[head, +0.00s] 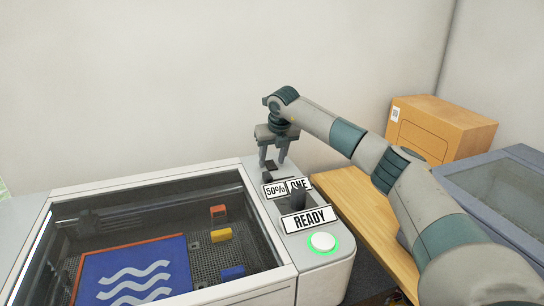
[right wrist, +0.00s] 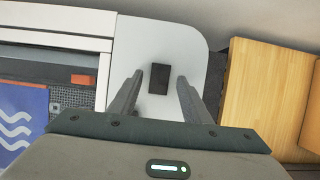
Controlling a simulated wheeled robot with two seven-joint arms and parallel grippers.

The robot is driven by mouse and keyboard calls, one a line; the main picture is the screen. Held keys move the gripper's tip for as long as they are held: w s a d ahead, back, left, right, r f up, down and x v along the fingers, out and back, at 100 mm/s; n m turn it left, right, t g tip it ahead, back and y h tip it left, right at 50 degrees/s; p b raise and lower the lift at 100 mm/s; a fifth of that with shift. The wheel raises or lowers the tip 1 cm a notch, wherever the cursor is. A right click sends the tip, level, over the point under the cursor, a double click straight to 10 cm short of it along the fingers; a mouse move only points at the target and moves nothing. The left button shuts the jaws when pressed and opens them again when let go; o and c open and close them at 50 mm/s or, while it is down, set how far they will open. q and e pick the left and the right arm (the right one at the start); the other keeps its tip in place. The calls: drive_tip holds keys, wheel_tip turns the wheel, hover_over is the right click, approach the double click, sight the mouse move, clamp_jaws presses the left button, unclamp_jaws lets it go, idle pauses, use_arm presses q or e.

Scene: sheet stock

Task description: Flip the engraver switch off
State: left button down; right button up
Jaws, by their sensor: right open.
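The engraver (head: 170,185) is a white machine with a dark glass lid and a control strip on its right side. A black rectangular switch (right wrist: 159,77) sits on the white far end of that strip in the right wrist view. In the head view it is small and dark (head: 268,178), just below my fingers; its on or off position cannot be told. My right gripper (head: 273,164) points down over it, open and empty. In the right wrist view its fingers (right wrist: 155,88) stand either side of the switch with gaps. Whether they touch the panel is unclear. My left gripper is out of view.
A blue wave-patterned sheet (head: 135,275) lies under the lid. A cardboard box (head: 440,127), wooden surface (head: 352,200) and grey bin (head: 500,190) stand right.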

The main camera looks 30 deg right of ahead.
drive_tip(key=shift+f, duration=0.1)
drive_tip(key=c, duration=1.1)
drive_tip(key=shift+o, duration=0.3)
drive_tip(key=shift+w, duration=0.1)
drive_tip(key=shift+w+r+g+p, duration=0.15)
drive_tip(key=shift+r+g+p, duration=0.1)
drive_tip(key=shift+g+p, duration=0.4)
drive_tip(key=shift+w+d+g+y+p, duration=0.15)
drive_tip(key=shift+w+g+y+p, duration=0.15)
drive_tip(key=shift+g+p, duration=0.4)
